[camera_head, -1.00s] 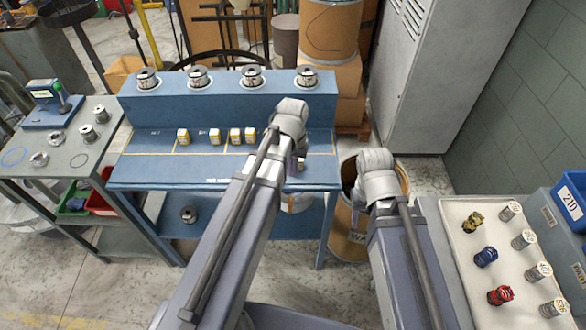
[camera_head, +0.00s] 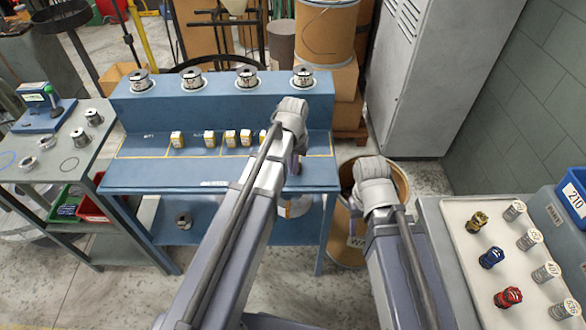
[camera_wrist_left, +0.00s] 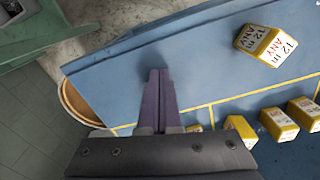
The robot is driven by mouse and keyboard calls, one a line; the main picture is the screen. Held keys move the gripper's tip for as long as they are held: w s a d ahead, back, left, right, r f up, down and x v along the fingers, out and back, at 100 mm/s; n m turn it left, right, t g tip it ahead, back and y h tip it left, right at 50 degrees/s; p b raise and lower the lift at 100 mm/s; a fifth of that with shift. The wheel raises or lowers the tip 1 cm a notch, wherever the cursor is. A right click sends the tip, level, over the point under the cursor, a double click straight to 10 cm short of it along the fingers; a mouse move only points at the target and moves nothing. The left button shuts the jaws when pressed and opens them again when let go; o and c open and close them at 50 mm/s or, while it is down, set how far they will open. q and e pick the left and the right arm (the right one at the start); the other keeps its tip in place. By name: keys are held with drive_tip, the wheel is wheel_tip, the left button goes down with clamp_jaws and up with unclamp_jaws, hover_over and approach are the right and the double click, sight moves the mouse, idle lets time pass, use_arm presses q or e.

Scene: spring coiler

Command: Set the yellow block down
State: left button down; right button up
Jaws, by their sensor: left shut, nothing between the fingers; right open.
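My left gripper (camera_head: 296,166) is over the right end of the blue bench (camera_head: 130,176). In the left wrist view its purple fingers (camera_wrist_left: 158,90) are together with nothing between them.
Several metal spools (camera_head: 247,77) sit on the bench's raised back ledge. The round brown bin (camera_head: 400,180) stands right of the bench. A pale tray (camera_head: 460,240) with coloured parts and grey cylinders is at the right. A grey side table (camera_head: 60,160) is at the left.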

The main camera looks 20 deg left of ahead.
use_arm(q)
drive_tip(key=w, duration=1.2)
drive_tip(key=shift+w+a, duration=0.15)
drive_tip(key=shift+a, duration=0.1)
drive_tip(key=shift+s, duration=0.2)
drive_tip(key=shift+s, duration=1.8)
drive_tip(key=shift+s+d+r+p, duration=0.1)
drive_tip(key=shift+s+r+p, duration=0.2)
drive_tip(key=shift+r+p, duration=0.2)
wheel_tip(320, 180, up, 9)
drive_tip(key=p, duration=0.9)
drive_tip(key=s+d+m, duration=0.1)
drive_tip(key=s+d, duration=0.2)
drive_tip(key=s, duration=0.4)
drive_tip(key=s+d+m, duration=0.1)
drive_tip(key=s+d, duration=0.3)
drive_tip(key=s, duration=0.4)
drive_tip(key=s+d+m+y, duration=0.1)
drive_tip(key=s+d, duration=0.3)
drive_tip(key=s, duration=0.4)
drive_tip(key=shift+s+d+m, duration=0.15)
drive_tip(key=shift+m, duration=0.45)
